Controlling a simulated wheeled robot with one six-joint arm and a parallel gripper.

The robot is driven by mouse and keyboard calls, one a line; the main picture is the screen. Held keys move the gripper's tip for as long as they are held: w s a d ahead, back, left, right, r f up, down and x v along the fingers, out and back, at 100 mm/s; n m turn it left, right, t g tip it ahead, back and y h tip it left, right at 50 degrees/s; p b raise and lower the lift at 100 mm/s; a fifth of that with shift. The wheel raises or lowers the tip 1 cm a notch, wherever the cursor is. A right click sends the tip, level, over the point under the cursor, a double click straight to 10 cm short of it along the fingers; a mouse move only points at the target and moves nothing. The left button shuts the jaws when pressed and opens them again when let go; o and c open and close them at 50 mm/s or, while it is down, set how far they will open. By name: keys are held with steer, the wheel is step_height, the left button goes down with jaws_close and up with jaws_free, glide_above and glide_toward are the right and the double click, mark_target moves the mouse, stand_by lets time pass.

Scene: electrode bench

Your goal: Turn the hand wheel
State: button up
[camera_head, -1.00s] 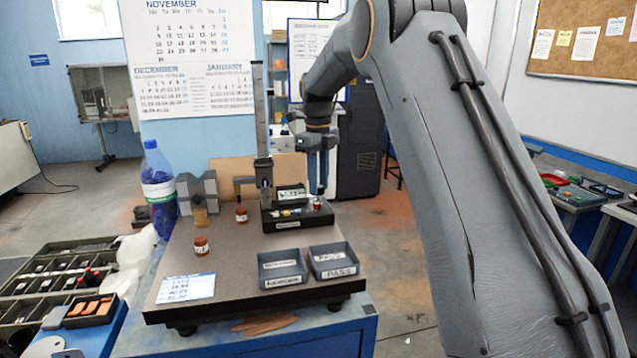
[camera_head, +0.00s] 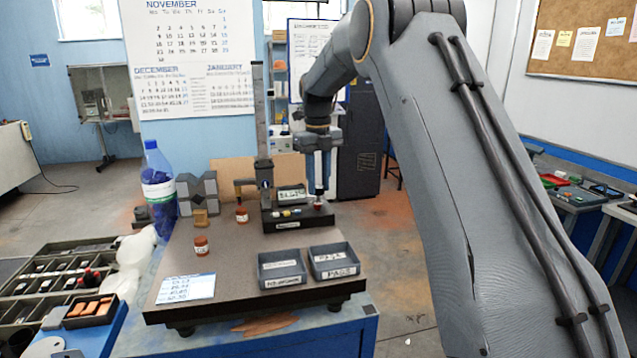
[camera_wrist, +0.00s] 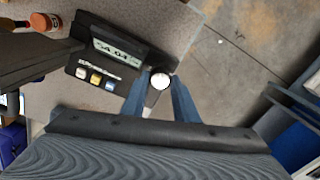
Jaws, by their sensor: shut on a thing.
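The hand wheel is a small knob with a pale round top (camera_wrist: 160,82), at the right end of the black base of the measuring stand. In the head view its red side (camera_head: 318,203) shows just under my fingertips. My gripper (camera_head: 318,192) points down over it. In the wrist view the two blue-grey fingers stand on either side of the knob, and my gripper (camera_wrist: 160,78) is shut on it. The stand's black base (camera_head: 300,222) carries a small digital display (camera_wrist: 117,52) and several coloured buttons (camera_wrist: 95,79). Part of the knob is hidden by the fingers.
The stand's upright column (camera_head: 260,110) rises left of my gripper. Two grey trays (camera_head: 335,262) lie at the plate's front. A blue bottle (camera_head: 158,190) stands behind. The plate's middle is clear.

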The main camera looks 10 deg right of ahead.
mark_target(318, 187)
steer(key=shift+r, duration=0.2)
steer(key=o, duration=1.1)
steer(key=shift+f, duration=0.1)
steer(key=shift+c, duration=0.2)
steer(key=shift+r+b, duration=1.3)
steer(key=shift+r, duration=2.6)
steer(key=shift+a, duration=0.1)
